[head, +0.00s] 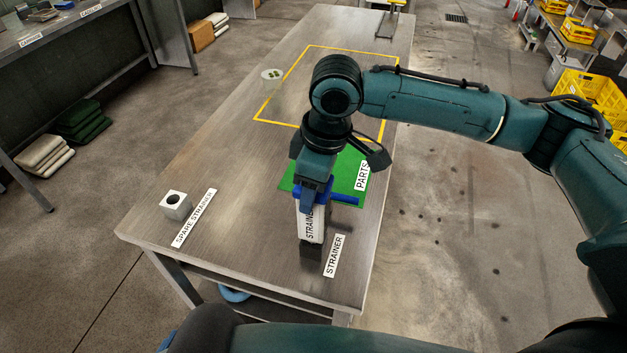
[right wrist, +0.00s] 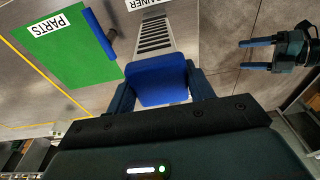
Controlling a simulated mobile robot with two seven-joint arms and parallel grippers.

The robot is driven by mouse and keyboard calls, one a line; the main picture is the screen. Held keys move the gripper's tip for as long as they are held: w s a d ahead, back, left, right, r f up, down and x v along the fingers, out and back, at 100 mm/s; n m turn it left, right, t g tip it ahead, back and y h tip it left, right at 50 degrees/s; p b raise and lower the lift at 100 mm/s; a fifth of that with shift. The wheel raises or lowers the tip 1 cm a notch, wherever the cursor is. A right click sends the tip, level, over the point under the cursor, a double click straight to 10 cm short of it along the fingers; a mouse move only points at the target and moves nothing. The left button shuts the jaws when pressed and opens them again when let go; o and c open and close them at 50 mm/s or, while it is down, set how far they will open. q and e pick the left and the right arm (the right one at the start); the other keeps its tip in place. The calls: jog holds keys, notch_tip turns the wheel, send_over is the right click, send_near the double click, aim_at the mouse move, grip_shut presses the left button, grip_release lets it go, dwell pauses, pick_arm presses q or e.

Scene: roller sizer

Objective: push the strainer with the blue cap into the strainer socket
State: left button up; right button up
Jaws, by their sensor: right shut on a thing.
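My right gripper (head: 317,190) is shut on the blue cap (right wrist: 157,80) of the strainer (head: 311,224). The strainer has a white, slotted body lettered STRAINER and stands about upright below the gripper. Its lower end meets the dark block of the strainer socket (head: 311,252), beside the STRAINER label (head: 335,255). How far it is inside is hidden. The slotted body also shows in the right wrist view (right wrist: 155,36). My left gripper (right wrist: 241,55) is open and empty, off to the right in the right wrist view; it is not visible in the head view.
A grey spare socket (head: 176,206) with a round hole stands at the left, by the SPARE STRAINER label (head: 194,218). A blue bar (right wrist: 100,34) shows by the green PARTS mat (head: 350,170). A clear cup (head: 271,77) stands farther back. The table's left middle is clear.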

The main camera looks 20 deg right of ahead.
pick_arm(q)
jog(key=shift+f+b, duration=0.3)
pick_arm(e)
jog(key=shift+f, duration=1.05)
jog(key=o, duration=1.2)
jog(key=shift+c, duration=0.2)
pick_arm(q)
jog(key=shift+s+a+f+y, duration=0.15)
jog(key=shift+a+f, duration=0.1)
jog(key=shift+f, duration=0.3)
jog(key=shift+s+a+f+y, duration=0.15)
jog(key=shift+a+f, duration=0.1)
jog(key=shift+f, duration=0.25)
pick_arm(e)
jog(key=r, duration=0.4)
jog(key=d+r, duration=0.1)
jog(key=r, duration=0.3)
jog(key=s+r, duration=0.1)
jog(key=r, duration=0.4)
jog(key=shift+d, duration=0.35)
